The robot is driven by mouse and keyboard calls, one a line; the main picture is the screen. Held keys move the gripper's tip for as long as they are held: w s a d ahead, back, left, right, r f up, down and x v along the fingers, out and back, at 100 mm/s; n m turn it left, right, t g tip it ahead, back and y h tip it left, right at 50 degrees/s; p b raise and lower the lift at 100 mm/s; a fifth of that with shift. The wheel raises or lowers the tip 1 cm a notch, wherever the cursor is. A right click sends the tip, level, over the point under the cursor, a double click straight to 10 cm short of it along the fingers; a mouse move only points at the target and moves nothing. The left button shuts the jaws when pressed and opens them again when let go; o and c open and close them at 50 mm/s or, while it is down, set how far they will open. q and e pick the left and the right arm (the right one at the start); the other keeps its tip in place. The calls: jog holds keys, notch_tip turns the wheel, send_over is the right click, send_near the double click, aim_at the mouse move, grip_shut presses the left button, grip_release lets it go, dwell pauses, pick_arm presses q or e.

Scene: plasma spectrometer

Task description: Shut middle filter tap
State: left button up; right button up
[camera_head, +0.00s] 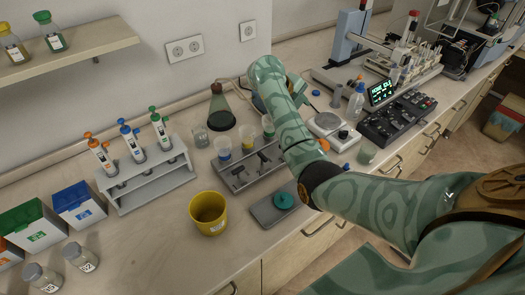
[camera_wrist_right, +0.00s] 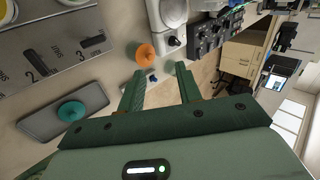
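The grey filter stand (camera_head: 237,183) carries a row of cups and black taps in the head view. The middle tap (camera_head: 263,158) is a small black handle at the front of the stand; the tap beyond it is hidden by my right arm. In the right wrist view the stand (camera_wrist_right: 60,75) is at the upper left, with the middle tap (camera_wrist_right: 42,68) by the number 2 and another black tap (camera_wrist_right: 92,42) by the number 3. My right gripper (camera_wrist_right: 160,88) is open and empty, to the right of the stand; my arm hides its fingers in the head view. My left gripper is not in view.
A grey pad with a teal knob-like item (camera_head: 284,200) lies in front of the stand, near the bench edge. A yellow cup (camera_head: 208,213) stands left of it. An orange round item (camera_wrist_right: 145,53) is just beyond my right fingers.

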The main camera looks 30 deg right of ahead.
aim_at(262, 155)
jog(key=w+a+r+y, duration=0.1)
jog(key=w+a+y, duration=0.1)
jog(key=a+y, duration=0.75)
jog(key=shift+h, duration=0.75)
jog(key=f+b, duration=0.2)
jog(key=f, duration=0.3)
jog(key=a+f+b, duration=0.1)
jog(key=f+b, duration=0.2)
jog(key=f, duration=0.2)
jog(key=f+b, duration=0.2)
jog(key=f, duration=0.4)
jog(key=shift+w+a, duration=0.1)
jog(key=shift+a, duration=0.25)
jog(key=shift+m, duration=0.3)
grip_shut()
